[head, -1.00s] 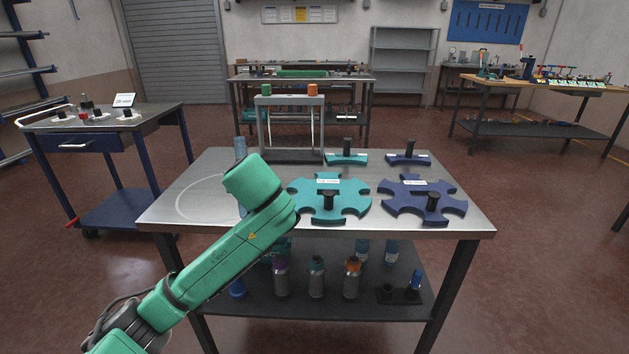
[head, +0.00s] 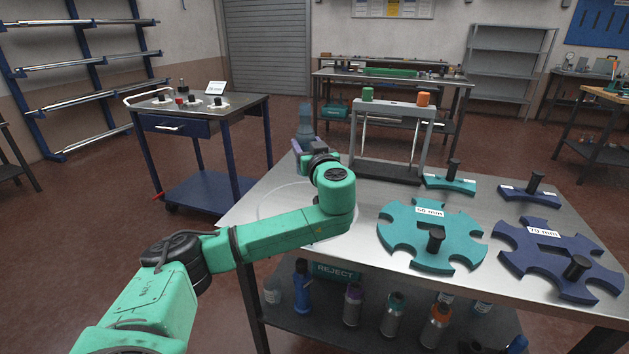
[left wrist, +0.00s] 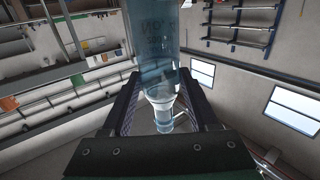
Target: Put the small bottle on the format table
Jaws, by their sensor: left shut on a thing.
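My left gripper (head: 308,150) is shut on a small translucent blue bottle (head: 305,122). In the left wrist view the bottle (left wrist: 158,55) sits between the two dark fingers (left wrist: 160,108), with its narrower neck end pointing toward the palm side of the picture. In the head view the gripper and bottle are at the back left of the steel format table (head: 262,190), and the arm hides part of that area. I cannot tell the bottle's height over the top. A thin pale circle is marked on the table's left part. My right gripper is not in view.
A teal star wheel (head: 405,240), a navy star wheel (head: 535,245), smaller curved pieces and a grey frame (head: 385,175) occupy the table's middle and right. Several bottles stand on its lower shelf (head: 320,325). A blue cart (head: 205,125) stands left.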

